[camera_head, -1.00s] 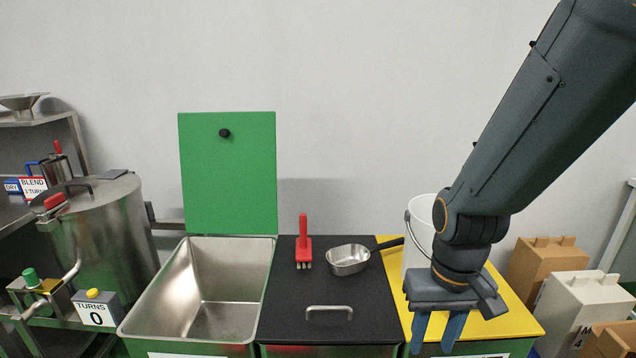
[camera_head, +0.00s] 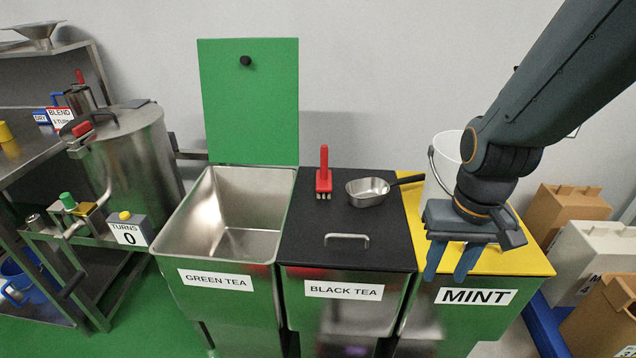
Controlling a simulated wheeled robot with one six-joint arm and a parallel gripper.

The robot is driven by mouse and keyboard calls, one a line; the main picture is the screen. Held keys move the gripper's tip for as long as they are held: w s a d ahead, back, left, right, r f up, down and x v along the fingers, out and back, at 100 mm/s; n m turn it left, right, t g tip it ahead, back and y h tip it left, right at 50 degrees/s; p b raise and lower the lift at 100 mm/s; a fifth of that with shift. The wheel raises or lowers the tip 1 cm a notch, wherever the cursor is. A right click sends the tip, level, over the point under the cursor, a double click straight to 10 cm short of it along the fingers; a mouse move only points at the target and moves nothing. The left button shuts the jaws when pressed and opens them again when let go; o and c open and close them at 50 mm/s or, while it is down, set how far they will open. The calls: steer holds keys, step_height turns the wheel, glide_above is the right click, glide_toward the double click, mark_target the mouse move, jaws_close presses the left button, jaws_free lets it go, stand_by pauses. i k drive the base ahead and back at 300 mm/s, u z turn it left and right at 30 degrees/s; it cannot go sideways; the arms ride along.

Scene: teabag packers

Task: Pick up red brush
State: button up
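The red brush (camera_head: 324,178) rests on the black lid (camera_head: 308,222) of the black tea bin, near its back edge. Its handle points up and away, and its pale bristles face the front. My gripper (camera_head: 447,277) is at the right, in front of the yellow lid (camera_head: 518,262) of the mint bin. Its two blue fingers point down with a gap between them, and nothing shows in the gap. It is well to the right of the brush and apart from it.
A metal scoop (camera_head: 368,192) with a dark handle lies right of the brush. The black lid has a metal handle (camera_head: 347,238). The green tea bin (camera_head: 237,214) stands open, its green lid (camera_head: 250,105) raised. A white bucket (camera_head: 446,150) stands behind my gripper.

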mark_target(323, 177)
steer(key=z, duration=1.9)
steer(key=k, duration=0.95)
steer(key=u, duration=1.95)
steer(key=i, duration=1)
steer(key=z, duration=0.05)
